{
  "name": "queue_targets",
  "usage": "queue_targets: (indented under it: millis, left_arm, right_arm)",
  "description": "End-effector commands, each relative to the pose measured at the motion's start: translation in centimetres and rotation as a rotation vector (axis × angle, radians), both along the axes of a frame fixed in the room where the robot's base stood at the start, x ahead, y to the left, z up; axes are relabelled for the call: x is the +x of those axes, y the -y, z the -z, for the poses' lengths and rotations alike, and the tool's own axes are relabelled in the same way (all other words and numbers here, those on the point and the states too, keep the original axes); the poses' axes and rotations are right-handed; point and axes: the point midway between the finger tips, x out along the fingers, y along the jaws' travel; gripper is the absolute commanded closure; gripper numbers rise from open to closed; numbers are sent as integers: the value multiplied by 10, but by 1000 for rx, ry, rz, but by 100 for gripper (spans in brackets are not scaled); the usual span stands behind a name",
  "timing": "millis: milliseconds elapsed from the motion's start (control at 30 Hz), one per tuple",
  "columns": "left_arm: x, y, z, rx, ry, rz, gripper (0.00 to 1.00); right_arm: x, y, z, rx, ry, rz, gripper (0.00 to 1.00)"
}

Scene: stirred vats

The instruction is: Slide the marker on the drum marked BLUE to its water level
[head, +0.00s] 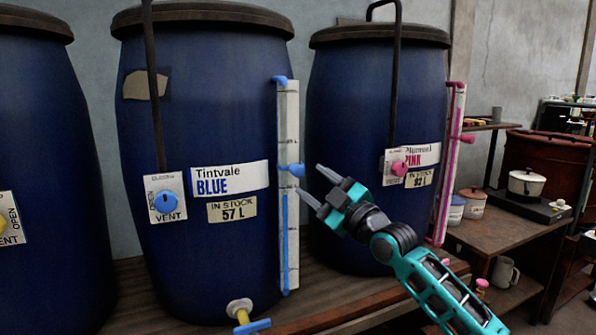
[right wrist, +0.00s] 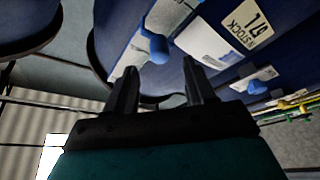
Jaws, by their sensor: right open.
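The drum marked BLUE (head: 225,115) stands in the middle of the head view. A pale gauge strip (head: 291,125) runs upright along its right side. The blue marker (head: 292,170) sits on this strip, a little above where the blue water column (head: 285,240) appears to end. My right gripper (head: 308,180) is open and empty, just right of the marker, its fingers pointing at it. In the right wrist view the marker's round knob (right wrist: 153,48) shows just beyond the gap between the open fingertips (right wrist: 159,68). My left gripper is not in view.
The PINK drum (head: 345,110) stands close behind my right gripper, with its own pink gauge. Another blue drum (head: 45,130) is at the left. A blue vent knob (head: 164,202) and a bottom tap (head: 245,315) stick out from the BLUE drum. A pot (head: 525,183) stands at right.

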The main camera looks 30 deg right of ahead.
Motion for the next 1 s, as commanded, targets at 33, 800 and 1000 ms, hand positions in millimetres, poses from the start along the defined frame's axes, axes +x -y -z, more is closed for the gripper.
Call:
queue_targets:
  millis: [33,800,1000]
  left_arm:
    - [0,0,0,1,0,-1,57]
    - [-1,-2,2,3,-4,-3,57]
    - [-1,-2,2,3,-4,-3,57]
  right_arm:
    - [9,-2,-5,3,3,0,46]
    - [57,-13,-16,1,0,0,46]
    - [56,-13,-16,1,0,0,63]
